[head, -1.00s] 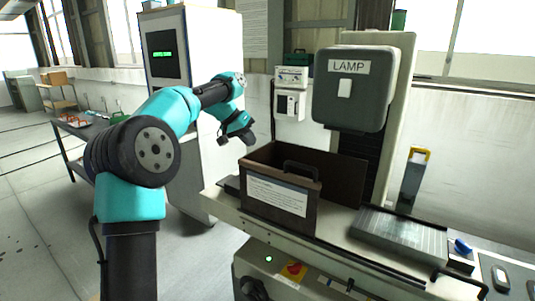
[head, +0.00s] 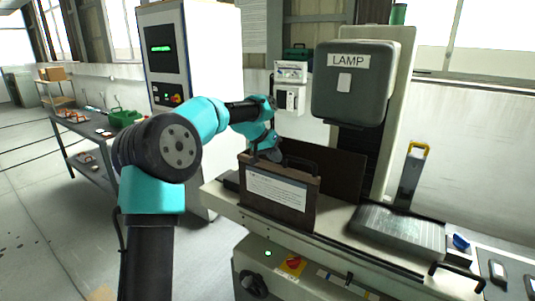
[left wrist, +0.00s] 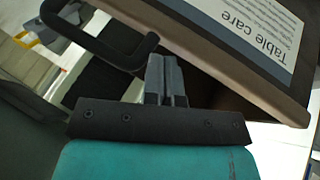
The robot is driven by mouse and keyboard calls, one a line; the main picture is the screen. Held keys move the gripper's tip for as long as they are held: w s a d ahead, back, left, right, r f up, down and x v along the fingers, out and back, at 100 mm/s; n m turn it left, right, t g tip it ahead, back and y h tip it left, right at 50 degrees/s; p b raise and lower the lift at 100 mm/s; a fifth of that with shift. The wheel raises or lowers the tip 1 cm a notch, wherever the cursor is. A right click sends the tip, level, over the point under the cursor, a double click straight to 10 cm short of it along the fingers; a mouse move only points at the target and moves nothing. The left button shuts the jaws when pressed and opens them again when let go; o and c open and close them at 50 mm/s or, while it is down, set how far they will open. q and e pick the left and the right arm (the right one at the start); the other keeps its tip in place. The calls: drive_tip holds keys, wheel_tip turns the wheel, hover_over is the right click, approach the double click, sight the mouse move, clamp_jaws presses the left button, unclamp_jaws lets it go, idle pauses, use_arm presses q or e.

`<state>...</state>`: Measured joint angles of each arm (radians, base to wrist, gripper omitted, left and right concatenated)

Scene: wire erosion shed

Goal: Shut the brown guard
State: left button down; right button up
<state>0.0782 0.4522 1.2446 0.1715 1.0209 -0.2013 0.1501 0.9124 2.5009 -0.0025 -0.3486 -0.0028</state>
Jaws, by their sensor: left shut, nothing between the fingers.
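The brown guard (head: 278,205) stands upright on the machine bed, with a white notice on its front face and a black handle (head: 302,166) at its top right. A brown panel shows behind it. My left gripper (head: 274,154) is at the guard's top left edge in the head view, left of the handle. In the left wrist view its fingers (left wrist: 166,68) are shut and empty, close to the guard's brown edge (left wrist: 262,88) and the black handle (left wrist: 95,45). I cannot tell whether they touch. My right gripper is not in view.
A grey lamp housing (head: 350,85) marked LAMP hangs above and behind the guard. A ridged metal plate (head: 398,232) lies to its right on the bed. A control cabinet (head: 210,70) stands behind my left arm, and a side table (head: 85,130) stands at the left.

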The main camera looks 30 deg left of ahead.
use_arm(q)
drive_tip(key=shift+d, duration=0.15)
drive_tip(key=s+d, duration=0.2)
drive_tip(key=d, duration=3.4)
drive_tip(key=shift+s+d, duration=0.3)
drive_tip(key=shift+s, duration=0.1)
drive_tip(key=s+a+r, duration=0.4)
drive_tip(key=a+r, duration=0.4)
drive_tip(key=shift+s+a, duration=0.25)
drive_tip(key=shift+s, duration=0.05)
